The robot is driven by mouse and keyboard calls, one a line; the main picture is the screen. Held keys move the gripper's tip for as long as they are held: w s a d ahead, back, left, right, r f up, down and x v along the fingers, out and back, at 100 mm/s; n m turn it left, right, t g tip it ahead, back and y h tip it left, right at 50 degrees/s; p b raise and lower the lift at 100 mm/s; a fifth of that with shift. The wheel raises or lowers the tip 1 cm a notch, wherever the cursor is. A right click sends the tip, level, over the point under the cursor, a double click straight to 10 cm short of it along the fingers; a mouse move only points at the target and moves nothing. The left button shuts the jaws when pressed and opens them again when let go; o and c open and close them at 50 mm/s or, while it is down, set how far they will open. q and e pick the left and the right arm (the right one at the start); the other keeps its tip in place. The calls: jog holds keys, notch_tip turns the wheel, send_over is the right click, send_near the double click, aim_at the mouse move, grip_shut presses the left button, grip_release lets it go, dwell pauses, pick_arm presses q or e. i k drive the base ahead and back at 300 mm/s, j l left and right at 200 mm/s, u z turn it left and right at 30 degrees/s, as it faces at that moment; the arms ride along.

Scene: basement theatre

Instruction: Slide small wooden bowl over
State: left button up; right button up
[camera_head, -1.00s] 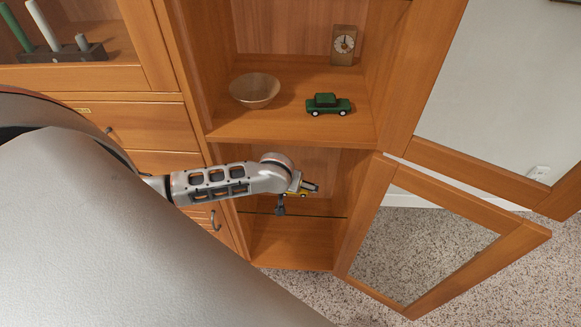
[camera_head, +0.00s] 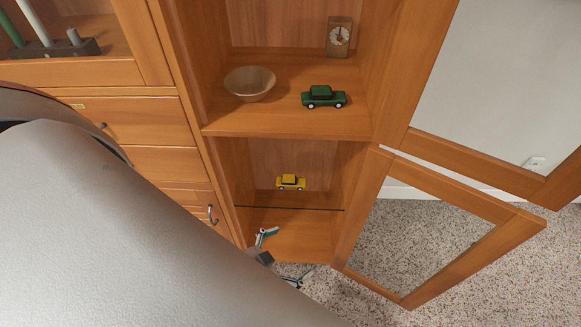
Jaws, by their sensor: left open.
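The small wooden bowl (camera_head: 250,84) sits upright on the cabinet's upper shelf (camera_head: 290,121), at the left side. A green toy car (camera_head: 324,97) stands to its right on the same shelf, apart from it. My left gripper (camera_head: 289,252) is low in front of the lower compartment, with its fingers spread wide and nothing between them. It is well below the bowl and touches nothing that I can see. My own grey arm hides the lower left of the view, including most of the wrist. My right gripper does not show.
A small wooden clock (camera_head: 339,37) stands at the back right of the upper shelf. A yellow toy car (camera_head: 290,182) is in the lower compartment by a glass shelf edge (camera_head: 290,208). Two framed glass doors (camera_head: 440,238) stand open on the right. Closed drawers (camera_head: 160,165) are on the left.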

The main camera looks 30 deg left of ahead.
aim_at(249, 84)
jog(key=u, duration=1.3)
